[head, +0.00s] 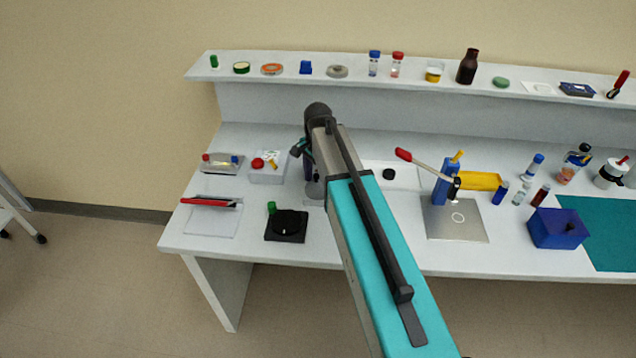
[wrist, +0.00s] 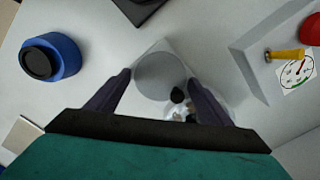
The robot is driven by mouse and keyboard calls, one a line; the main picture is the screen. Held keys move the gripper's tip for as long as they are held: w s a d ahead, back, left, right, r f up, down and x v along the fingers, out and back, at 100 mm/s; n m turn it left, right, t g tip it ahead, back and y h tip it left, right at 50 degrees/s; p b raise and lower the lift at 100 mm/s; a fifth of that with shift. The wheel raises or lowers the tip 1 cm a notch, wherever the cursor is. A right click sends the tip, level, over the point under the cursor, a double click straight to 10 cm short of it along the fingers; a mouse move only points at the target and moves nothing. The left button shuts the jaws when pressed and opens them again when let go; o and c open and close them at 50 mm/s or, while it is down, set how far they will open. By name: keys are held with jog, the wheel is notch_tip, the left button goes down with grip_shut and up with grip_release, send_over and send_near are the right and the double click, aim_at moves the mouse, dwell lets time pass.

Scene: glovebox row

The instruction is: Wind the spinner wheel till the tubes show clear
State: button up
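My gripper (wrist: 160,95) points down with its two dark fingers spread wide apart, and nothing is held between them. Below and between the fingers stands a device with a round grey top (wrist: 160,76) on a pale square base. Beside that top, a clear rounded part (wrist: 190,112) has a small black knob and some small dark and yellowish pieces near it. It is partly cut off by my gripper, and I cannot tell whether tubes are in it or how they look. In the head view my arm hides most of this device; a grey edge of it (head: 314,190) shows.
A white box (head: 268,172) with a red knob, yellow lever and gauge stands close by. A black square unit with a disc (head: 287,226) lies nearer the front edge. A blue ring-shaped item with dark top (wrist: 50,60) stands nearby.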

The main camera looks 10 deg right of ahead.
jog(key=shift+n, duration=0.6)
